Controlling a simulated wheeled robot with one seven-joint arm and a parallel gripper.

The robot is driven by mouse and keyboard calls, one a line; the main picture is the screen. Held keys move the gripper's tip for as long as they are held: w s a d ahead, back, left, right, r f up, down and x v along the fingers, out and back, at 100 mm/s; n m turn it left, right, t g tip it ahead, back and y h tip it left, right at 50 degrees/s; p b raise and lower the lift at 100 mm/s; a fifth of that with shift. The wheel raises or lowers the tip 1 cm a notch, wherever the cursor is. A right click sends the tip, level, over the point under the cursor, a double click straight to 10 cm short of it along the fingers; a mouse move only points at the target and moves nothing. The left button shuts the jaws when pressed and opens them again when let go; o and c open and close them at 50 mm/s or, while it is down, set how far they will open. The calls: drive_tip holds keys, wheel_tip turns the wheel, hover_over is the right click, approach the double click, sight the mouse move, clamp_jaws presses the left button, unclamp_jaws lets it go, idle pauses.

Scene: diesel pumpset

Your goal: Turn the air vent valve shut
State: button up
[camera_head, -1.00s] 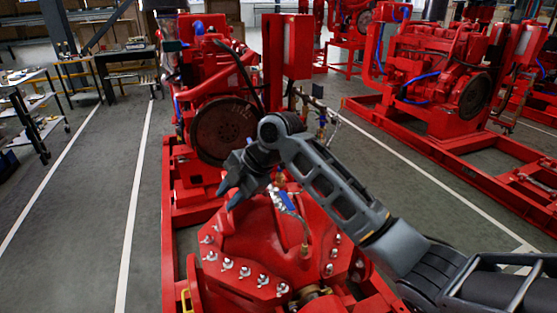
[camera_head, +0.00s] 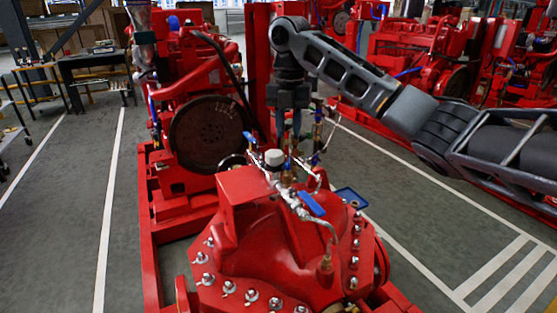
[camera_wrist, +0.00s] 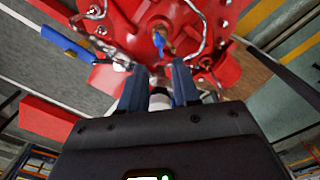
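On top of the red pump casing (camera_head: 265,235) stands a pipe cluster of brass and steel fittings with several small valves. One valve with a blue lever (camera_head: 312,203) sits on the right-hand branch. A white round cap (camera_head: 273,157) tops a fitting at the left of the cluster. My gripper (camera_head: 290,138) points down over the cluster. In the wrist view its two dark fingers (camera_wrist: 158,70) are apart, with a pale round part between or below them. A small blue handle (camera_wrist: 158,42) shows just beyond the fingertips. Which valve is the air vent, and any contact, I cannot tell.
A large flywheel (camera_head: 212,134) and red engine stand behind the pump. Bolts ring the casing. A long blue-ended lever (camera_wrist: 65,42) shows at left in the wrist view. Open grey floor (camera_head: 75,210) lies to the left; other red pumpsets stand at the back right.

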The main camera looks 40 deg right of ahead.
sight(288, 161)
drive_tip(key=shift+f, duration=3.9)
drive_tip(key=shift+c, duration=0.3)
clamp_jaws()
